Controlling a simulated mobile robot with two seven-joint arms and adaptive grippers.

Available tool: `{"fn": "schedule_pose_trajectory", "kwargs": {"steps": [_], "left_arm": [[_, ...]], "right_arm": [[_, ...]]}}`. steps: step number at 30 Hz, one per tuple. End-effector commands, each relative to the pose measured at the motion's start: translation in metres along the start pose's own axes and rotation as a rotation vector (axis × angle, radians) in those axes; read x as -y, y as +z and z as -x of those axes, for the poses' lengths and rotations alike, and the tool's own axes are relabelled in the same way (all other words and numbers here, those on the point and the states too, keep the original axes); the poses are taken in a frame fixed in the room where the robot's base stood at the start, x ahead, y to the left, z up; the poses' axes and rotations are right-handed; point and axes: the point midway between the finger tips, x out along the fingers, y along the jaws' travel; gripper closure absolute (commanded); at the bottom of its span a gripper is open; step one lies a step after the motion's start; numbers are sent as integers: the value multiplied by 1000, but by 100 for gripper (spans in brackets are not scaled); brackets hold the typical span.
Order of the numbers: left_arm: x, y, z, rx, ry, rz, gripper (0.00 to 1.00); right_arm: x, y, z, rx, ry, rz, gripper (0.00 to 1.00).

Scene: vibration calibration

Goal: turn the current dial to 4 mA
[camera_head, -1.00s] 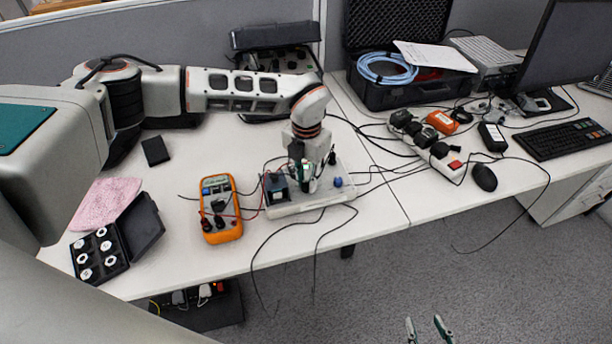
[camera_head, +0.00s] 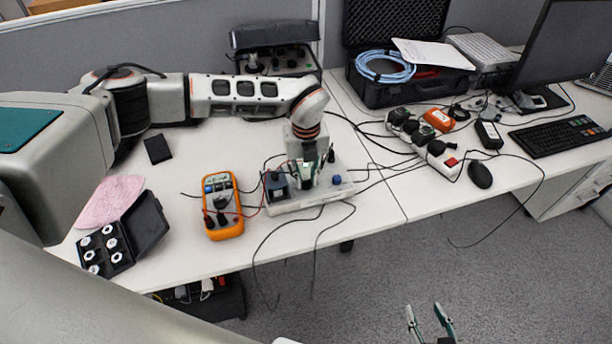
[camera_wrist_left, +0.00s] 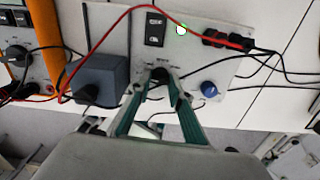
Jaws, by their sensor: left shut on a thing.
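A white control panel (camera_head: 350,188) stands on the table near its front edge, with a blue knob (camera_head: 337,180) on its right part. The panel (camera_wrist_left: 188,58) and its blue knob (camera_wrist_left: 208,88) also show in the left wrist view. My left gripper (camera_head: 308,180) reaches down over the panel's middle. In the left wrist view its green-lined fingers (camera_wrist_left: 160,82) are closed around a dark dial (camera_wrist_left: 159,73), left of the blue knob. The dial's scale and setting cannot be read. My right gripper (camera_head: 430,322) is open and empty at the bottom, over the floor.
An orange multimeter (camera_head: 222,205) lies left of the panel, joined by red and black leads. A blue-grey box (camera_wrist_left: 100,80) sits beside the dial. An open black case of white pieces (camera_head: 112,250) is at the far left. Loose cables hang over the table's front edge.

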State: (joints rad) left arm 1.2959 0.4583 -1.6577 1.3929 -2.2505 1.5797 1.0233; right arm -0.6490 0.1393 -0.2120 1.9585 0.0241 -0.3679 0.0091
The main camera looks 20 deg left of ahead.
Motion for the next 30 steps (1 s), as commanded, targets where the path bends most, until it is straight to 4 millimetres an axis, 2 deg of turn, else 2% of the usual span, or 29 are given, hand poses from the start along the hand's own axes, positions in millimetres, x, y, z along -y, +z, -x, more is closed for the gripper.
{"fn": "schedule_pose_trajectory", "kwargs": {"steps": [9,22,23,24,25,30], "left_arm": [[0,0,0,1,1,82,100],[0,0,0,0,1,91,100],[0,0,0,0,1,91,78],[0,0,0,0,1,91,67],[0,0,0,0,1,91,63],[0,0,0,0,0,90,63]], "right_arm": [[0,-2,1,-1,0,0,60],[-1,-6,1,-7,1,0,60],[-1,-6,1,-7,1,0,60],[-1,-6,1,-7,1,0,60],[-1,-6,1,-7,1,0,60],[-1,-6,1,-7,1,0,60]]}}
